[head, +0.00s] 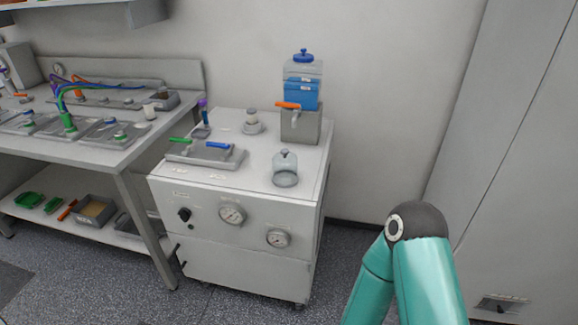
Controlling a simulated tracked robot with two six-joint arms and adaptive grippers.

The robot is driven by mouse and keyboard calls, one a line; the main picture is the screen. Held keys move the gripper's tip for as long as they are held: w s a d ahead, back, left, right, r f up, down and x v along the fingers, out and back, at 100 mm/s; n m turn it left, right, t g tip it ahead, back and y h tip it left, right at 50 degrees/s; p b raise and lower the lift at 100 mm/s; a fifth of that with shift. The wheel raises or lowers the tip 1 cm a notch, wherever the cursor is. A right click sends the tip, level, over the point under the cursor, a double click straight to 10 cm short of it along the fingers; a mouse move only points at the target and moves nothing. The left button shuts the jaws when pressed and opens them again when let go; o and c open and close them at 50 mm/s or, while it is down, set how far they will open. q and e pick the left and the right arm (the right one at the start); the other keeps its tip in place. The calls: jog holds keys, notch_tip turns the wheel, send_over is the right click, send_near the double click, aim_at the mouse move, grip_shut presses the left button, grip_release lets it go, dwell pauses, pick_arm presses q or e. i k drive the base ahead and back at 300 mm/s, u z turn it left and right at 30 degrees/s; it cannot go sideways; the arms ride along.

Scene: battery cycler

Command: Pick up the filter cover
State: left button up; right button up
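A clear, dome-shaped cover (286,172) with a grey knob on top stands upright on the front right of the white cabinet's top. It looks like the filter cover, though I cannot be sure from its shape alone. Neither of my grippers is in view. Only a teal link and dark joint of my own arm show at the lower right, apart from the cabinet.
The white cabinet (231,248) has gauges on its front. Behind the cover stands a blue container (303,93) on a grey block with an orange-handled tap. A grey tray (205,154) lies left of it. A cluttered workbench (85,152) stands left; floor shows in front.

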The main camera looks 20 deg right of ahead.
aim_at(284, 163)
jog(key=u, duration=0.05)
jog(key=i, duration=1)
jog(key=z, duration=0.05)
